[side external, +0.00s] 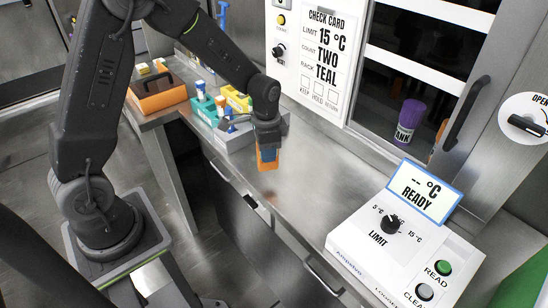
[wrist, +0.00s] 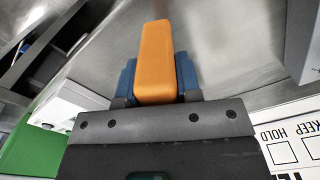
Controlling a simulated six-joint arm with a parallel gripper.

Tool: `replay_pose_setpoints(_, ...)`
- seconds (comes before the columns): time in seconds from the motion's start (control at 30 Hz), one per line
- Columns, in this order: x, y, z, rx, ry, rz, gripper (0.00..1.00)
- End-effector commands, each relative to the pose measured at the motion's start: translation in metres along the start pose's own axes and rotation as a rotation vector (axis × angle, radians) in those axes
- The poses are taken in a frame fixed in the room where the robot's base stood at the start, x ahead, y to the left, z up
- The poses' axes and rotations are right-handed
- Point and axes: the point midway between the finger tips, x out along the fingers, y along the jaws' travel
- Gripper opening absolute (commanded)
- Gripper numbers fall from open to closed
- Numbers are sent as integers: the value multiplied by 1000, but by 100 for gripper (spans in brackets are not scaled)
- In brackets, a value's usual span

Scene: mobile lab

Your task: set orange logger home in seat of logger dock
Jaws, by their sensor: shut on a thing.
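The orange logger (side external: 268,163) is a small block held between the blue fingertips of my gripper (side external: 267,153), above the steel counter in the side external view. In the wrist view the orange logger (wrist: 155,60) points away from my gripper (wrist: 157,82), with a blue finger on each side. A white console (side external: 400,245) at the right has a screen reading "-- °C READY", a LIMIT knob and READ and CLEAR buttons. It may be the logger dock; I cannot make out its seat. The held logger is well apart from it.
An orange carrier (side external: 158,92) is at the left. A purple container (side external: 409,121) stands behind the cabinet door. The steel counter (side external: 315,185) between gripper and console is clear.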

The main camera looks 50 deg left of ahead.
Motion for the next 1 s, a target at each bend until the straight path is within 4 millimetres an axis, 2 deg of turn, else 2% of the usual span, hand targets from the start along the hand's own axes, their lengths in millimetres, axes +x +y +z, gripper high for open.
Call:
replay_pose_setpoints(0.1, 9, 2, 7, -198, -2, 1, 7)
replay_pose_setpoints(0.2, 14, 4, 11, -321, 0, 0, 7)
replay_pose_setpoints(0.37, 17, 2, 15, -428, 1, 0, 7)
replay_pose_setpoints(0.47, 8, -14, 16, -451, 5, -2, 7)
replay_pose_setpoints(0.7, -38, -76, 31, -453, 6, -3, 7)
replay_pose_setpoints(0.8, -52, -93, 38, -450, 3, -2, 7)
replay_pose_setpoints(0.9, -56, -98, 39, -445, 0, 0, 7)
replay_pose_setpoints(1.0, -50, -93, 28, -439, -2, 2, 7)
